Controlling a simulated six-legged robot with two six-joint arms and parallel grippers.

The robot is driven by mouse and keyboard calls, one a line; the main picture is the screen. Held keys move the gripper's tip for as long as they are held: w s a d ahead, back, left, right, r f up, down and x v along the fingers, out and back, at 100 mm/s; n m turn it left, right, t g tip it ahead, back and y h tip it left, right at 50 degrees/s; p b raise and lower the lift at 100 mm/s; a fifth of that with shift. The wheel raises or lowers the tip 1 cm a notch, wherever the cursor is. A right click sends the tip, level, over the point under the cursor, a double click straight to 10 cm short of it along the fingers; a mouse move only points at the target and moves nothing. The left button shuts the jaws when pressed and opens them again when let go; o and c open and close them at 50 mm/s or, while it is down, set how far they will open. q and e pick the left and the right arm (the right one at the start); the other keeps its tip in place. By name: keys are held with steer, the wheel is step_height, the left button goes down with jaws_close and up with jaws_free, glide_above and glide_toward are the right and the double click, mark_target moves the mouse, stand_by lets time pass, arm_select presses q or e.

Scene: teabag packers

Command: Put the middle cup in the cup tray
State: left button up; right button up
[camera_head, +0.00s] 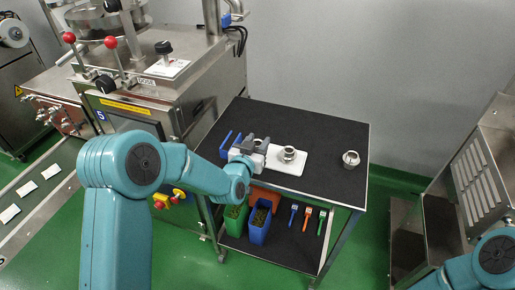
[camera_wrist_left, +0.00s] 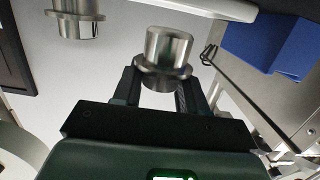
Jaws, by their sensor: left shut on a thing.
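My left gripper (camera_head: 254,145) is at the left end of the white cup tray (camera_head: 287,169) on the black-topped table. It is shut on a metal cup, which is mostly hidden by the fingers in the head view. In the left wrist view this cup (camera_wrist_left: 165,55) shows clearly between the fingers. A second metal cup (camera_head: 289,153) stands on the tray, just right of the gripper. A third metal cup (camera_head: 351,158) stands on the table, right of the tray. I cannot tell whether the held cup touches the tray. My right gripper is out of view.
Below the tabletop are a green bin (camera_head: 235,218), a blue bin (camera_head: 259,226) and several coloured tools. A steel machine (camera_head: 160,85) stands to the left.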

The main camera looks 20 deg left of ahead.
arm_select(q)
steer(key=shift+s+f, duration=0.1)
steer(key=shift+f, duration=1.2)
steer(key=o, duration=1.1)
steer(key=s+r+b, duration=0.2)
steer(key=s, duration=1)
steer(key=s+d+f+g+h, duration=0.1)
steer(key=s+f+g, duration=0.2)
steer(key=f, duration=0.4)
steer(key=s+d+f+g, duration=0.1)
steer(key=s+f+g, duration=0.15)
steer(key=f, duration=0.45)
steer(key=s+d+f+n+g+h, duration=0.1)
steer(key=s+d+f+g, duration=0.1)
steer(key=s+f+g, duration=0.3)
steer(key=s+d+f+n+g+h, duration=0.1)
steer(key=s+d+f+g, duration=0.1)
steer(key=s+f+g, duration=0.3)
steer(key=s+f, duration=0.4)
steer(key=s, duration=0.5)
steer(key=shift+d, duration=0.4)
